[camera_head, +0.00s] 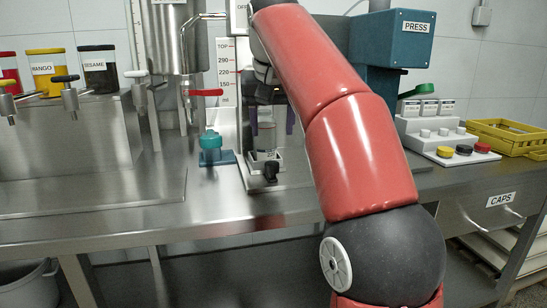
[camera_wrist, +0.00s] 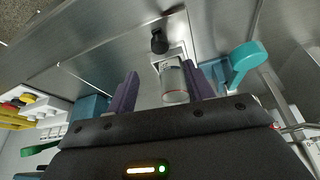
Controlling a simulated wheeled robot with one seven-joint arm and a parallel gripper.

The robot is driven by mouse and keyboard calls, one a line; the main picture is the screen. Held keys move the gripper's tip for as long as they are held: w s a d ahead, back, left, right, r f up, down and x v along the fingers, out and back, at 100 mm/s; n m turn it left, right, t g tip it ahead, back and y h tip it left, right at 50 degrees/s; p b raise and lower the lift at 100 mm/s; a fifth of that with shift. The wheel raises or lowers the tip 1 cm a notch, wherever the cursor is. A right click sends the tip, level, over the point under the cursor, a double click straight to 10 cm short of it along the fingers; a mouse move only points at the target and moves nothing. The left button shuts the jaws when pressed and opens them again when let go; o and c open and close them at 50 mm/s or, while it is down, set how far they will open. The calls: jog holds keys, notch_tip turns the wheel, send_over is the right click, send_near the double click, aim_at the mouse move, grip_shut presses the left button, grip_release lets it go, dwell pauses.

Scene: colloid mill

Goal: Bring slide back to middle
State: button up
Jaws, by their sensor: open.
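A pale slide (camera_head: 258,182) with a black knob (camera_head: 270,172) at its front sits on the steel bench, below the press. In the wrist view the slide (camera_wrist: 173,53) and its knob (camera_wrist: 159,42) show near the top middle. A clear glass jar (camera_wrist: 174,82) stands at the slide's inner end; it also shows in the head view (camera_head: 266,136). My gripper (camera_wrist: 163,88) is open, with purple fingers on either side of the jar in the picture. The right finger looks close to the jar, with a wider gap at the left. I cannot tell whether either finger touches it.
A teal fixture (camera_head: 210,150) stands just left of the slide. A red-handled tap (camera_head: 205,92) is above it. The blue press (camera_head: 391,45), a button panel (camera_head: 440,130) and a yellow crate (camera_head: 508,137) are at the right. Bare bench lies in front at the left.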

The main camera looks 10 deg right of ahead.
aim_at(272, 163)
jog(key=b+x, duration=0.1)
jog(key=x, duration=0.9)
jog(key=shift+f+b, duration=0.15)
jog(key=shift+b, duration=0.2)
grip_shut()
